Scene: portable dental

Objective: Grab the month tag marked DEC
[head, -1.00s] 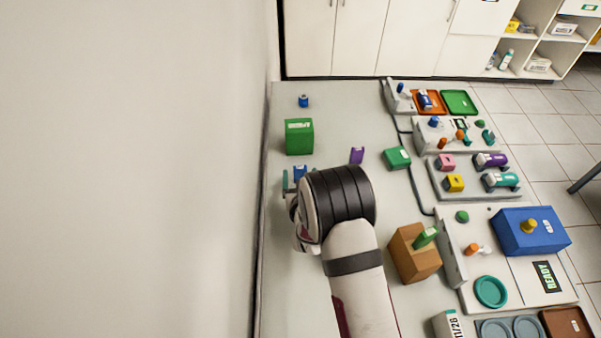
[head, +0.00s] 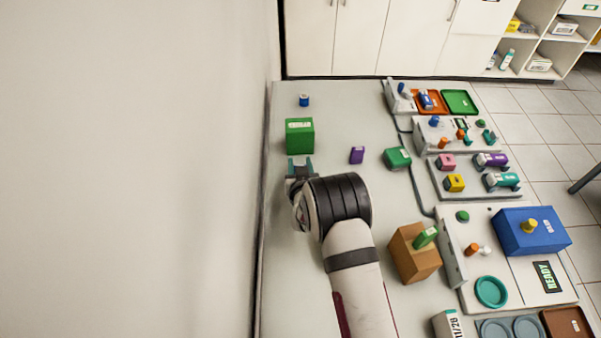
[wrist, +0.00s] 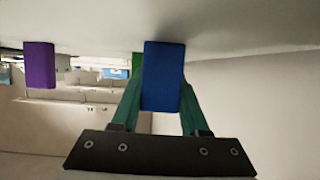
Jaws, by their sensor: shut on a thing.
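My gripper (head: 300,167) is at the left of the table, just in front of a large green block. In the wrist view, its two teal fingers (wrist: 160,108) are shut on a blue tag (wrist: 163,75), which stands out past their tips. No lettering shows on the blue tag's visible face. In the head view my gripper mostly hides this tag. A purple tag (head: 357,155) lies on the table to the right, with a pale label too small to read. It also shows at the left of the wrist view (wrist: 39,66).
The large green block (head: 299,136) stands just beyond my gripper, with a small blue object (head: 304,100) behind it. A smaller green block (head: 397,158) and a brown block with a green tag (head: 415,254) are to the right. Several device panels line the table's right side.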

